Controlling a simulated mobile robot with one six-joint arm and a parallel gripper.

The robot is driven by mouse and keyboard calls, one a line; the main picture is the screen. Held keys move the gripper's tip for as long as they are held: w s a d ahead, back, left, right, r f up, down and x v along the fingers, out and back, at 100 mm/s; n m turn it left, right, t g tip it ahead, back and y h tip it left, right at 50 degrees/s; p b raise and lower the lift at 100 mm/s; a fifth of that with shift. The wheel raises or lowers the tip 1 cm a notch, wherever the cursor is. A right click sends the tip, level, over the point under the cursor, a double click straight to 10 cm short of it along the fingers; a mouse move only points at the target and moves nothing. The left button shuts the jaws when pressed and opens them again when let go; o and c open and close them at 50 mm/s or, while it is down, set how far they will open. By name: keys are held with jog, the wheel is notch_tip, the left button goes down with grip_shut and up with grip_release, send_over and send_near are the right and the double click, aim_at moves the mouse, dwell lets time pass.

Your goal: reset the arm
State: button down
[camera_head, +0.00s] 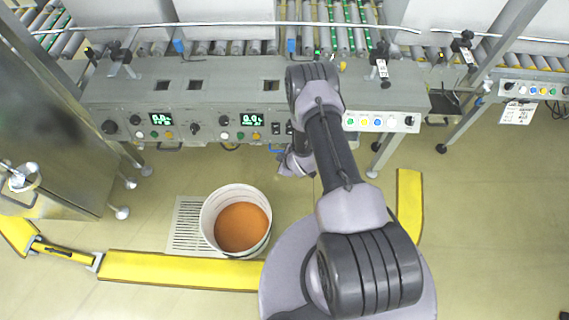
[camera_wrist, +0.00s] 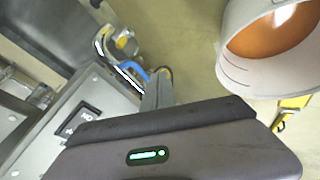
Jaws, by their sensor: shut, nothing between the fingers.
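My arm rises from my round base and reaches forward to the control console. My gripper (camera_head: 296,163) hangs at the console's front edge, partly hidden by my own arm. It is shut with nothing held, above the floor to the right of the white bucket. The wrist view shows a broad dark grey part of my own wrist with a small green light along the bottom. The fingertips do not show clearly there.
A white bucket (camera_head: 207,222) with orange-brown contents stands on the floor by a slatted grate (camera_head: 186,228); its rim also shows in the wrist view (camera_wrist: 240,75). The console (camera_head: 230,95) fronts roller conveyors. Yellow floor barriers (camera_head: 180,271) lie nearby. Open floor lies at right (camera_head: 490,220).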

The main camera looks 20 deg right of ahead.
jog(key=d+p+v, duration=0.1)
jog(key=p+v, duration=0.3)
jog(key=v, duration=0.5)
jog(key=w+d+r+m, duration=0.1)
jog(key=w+r, duration=0.1)
jog(key=r, duration=0.4)
jog(key=w+d+r+m+h, duration=0.1)
jog(key=w+r, duration=0.2)
jog(key=r, duration=0.2)
jog(key=w+r+m, duration=0.1)
jog(key=w+r, duration=0.1)
jog(key=r, duration=0.4)
notch_tip(320, 180, up, 18)
jog(key=s+a+m, duration=0.1)
jog(key=a+m, duration=0.1)
jog(key=m, duration=0.2)
jog(key=s+a+r+m, duration=0.3)
jog(key=s+a+r, duration=0.2)
jog(key=s+r, duration=0.5)
jog(key=s+a+r+m+y, duration=0.1)
jog(key=s+a+r+m, duration=0.1)
jog(key=s, duration=0.5)
jog(key=s+a+r+m+y, duration=0.1)
jog(key=s+a+r+m, duration=0.1)
jog(key=s+a+r, duration=0.3)
notch_tip(320, 180, up, 2)
jog(key=s, duration=0.3)
jog(key=shift+a+r+g+y, duration=0.25)
jog(key=shift+a+g+y, duration=0.05)
jog(key=shift+a+g, duration=0.1)
